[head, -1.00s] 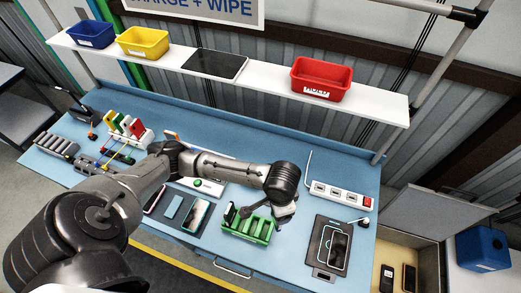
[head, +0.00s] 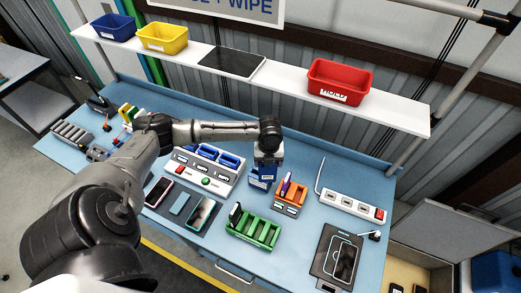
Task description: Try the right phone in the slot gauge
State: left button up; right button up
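Two phones lie on a dark mat at the front of the blue bench: a left phone (head: 158,192) with a pinkish edge and a right phone (head: 203,213) with a teal-lit screen. Another dark phone (head: 344,262) lies on a black outlined pad (head: 323,268) at the front right. I cannot tell for sure which fixture is the slot gauge; a grey unit (head: 205,177) with blue slots stands behind the mat. My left gripper (head: 264,164) points down at a small blue-and-white block (head: 262,180); its fingers are too unclear to judge. My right gripper is out of view.
A green slotted rack (head: 254,231) and an orange holder (head: 291,194) with upright items stand mid-bench. A power strip (head: 352,206) lies to the right. A white shelf (head: 290,82) with bins overhangs the back. Bare bench shows between the rack and the pad.

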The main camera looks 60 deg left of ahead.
pick_arm(q)
jog(key=a+m, duration=0.5)
jog(key=a, duration=0.1)
jog(key=shift+w+a+f+b, duration=0.25)
jog(key=shift+f+b, duration=0.1)
jog(key=shift+b, duration=0.05)
jog(key=shift+f, duration=0.15)
jog(key=shift+f+b, duration=1.85)
jog(key=shift+f, duration=0.2)
dwell(0.5)
jog(key=shift+f, duration=0.4)
dwell(0.4)
